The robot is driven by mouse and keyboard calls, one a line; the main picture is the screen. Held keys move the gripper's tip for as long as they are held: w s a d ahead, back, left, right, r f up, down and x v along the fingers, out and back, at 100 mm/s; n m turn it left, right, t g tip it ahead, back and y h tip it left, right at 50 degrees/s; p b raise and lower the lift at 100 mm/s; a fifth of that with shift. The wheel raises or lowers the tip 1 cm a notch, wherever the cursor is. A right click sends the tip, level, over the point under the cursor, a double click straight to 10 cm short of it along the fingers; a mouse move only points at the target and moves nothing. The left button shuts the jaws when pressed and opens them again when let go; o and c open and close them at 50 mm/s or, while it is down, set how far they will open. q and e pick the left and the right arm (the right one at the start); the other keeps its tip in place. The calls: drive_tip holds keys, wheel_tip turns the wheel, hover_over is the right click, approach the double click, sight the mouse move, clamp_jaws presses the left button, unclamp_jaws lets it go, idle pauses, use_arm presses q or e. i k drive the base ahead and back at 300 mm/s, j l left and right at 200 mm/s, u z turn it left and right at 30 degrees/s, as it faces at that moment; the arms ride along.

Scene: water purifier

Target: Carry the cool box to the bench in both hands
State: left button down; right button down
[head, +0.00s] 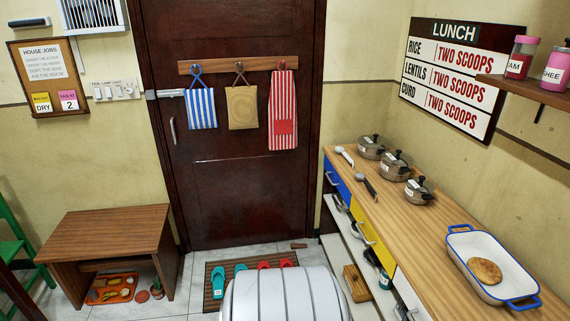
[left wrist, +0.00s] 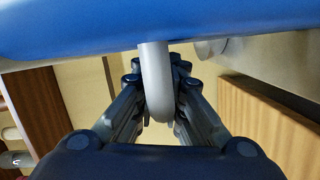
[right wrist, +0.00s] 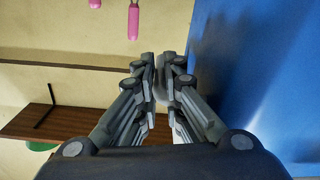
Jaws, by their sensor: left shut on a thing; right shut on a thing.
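The cool box shows in the head view as a pale grey ribbed lid (head: 285,296) at the bottom centre, cut off by the frame edge. Its blue side fills the top of the left wrist view (left wrist: 100,28) and the right of the right wrist view (right wrist: 255,75). My left gripper (left wrist: 156,78) is shut on a grey handle loop beside the blue side. My right gripper (right wrist: 162,78) is shut on a grey handle part, mostly hidden between its fingers. Neither gripper shows in the head view. The wooden bench (head: 112,232) stands at the left, its top bare.
An orange tray (head: 112,288) and a small potted plant (head: 157,288) are under and beside the bench. A mat (head: 212,302) with slippers lies before the dark door (head: 222,190). A counter (head: 415,235) with pots and a dish runs along the right. A green chair (head: 18,245) is far left.

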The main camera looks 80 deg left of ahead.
sight(113, 226)
drive_tip(key=u, duration=2)
drive_tip(key=j+u, duration=0.15)
drive_tip(key=u, duration=0.3)
drive_tip(key=j+u, duration=0.1)
drive_tip(key=u, duration=0.35)
drive_tip(key=i+j, duration=0.25)
drive_tip(key=j, duration=0.25)
drive_tip(key=i+j, duration=0.3)
drive_tip(key=j, duration=0.25)
drive_tip(key=i+j, duration=0.25)
drive_tip(key=j, duration=0.25)
drive_tip(key=i+j, duration=0.25)
drive_tip(key=j, duration=0.3)
drive_tip(key=i+j, duration=0.25)
drive_tip(key=j, duration=0.25)
drive_tip(key=i+j, duration=0.3)
drive_tip(key=j, duration=0.2)
drive_tip(key=i+j, duration=0.25)
drive_tip(key=j, duration=0.3)
drive_tip(key=i+j, duration=0.25)
drive_tip(key=j, duration=0.25)
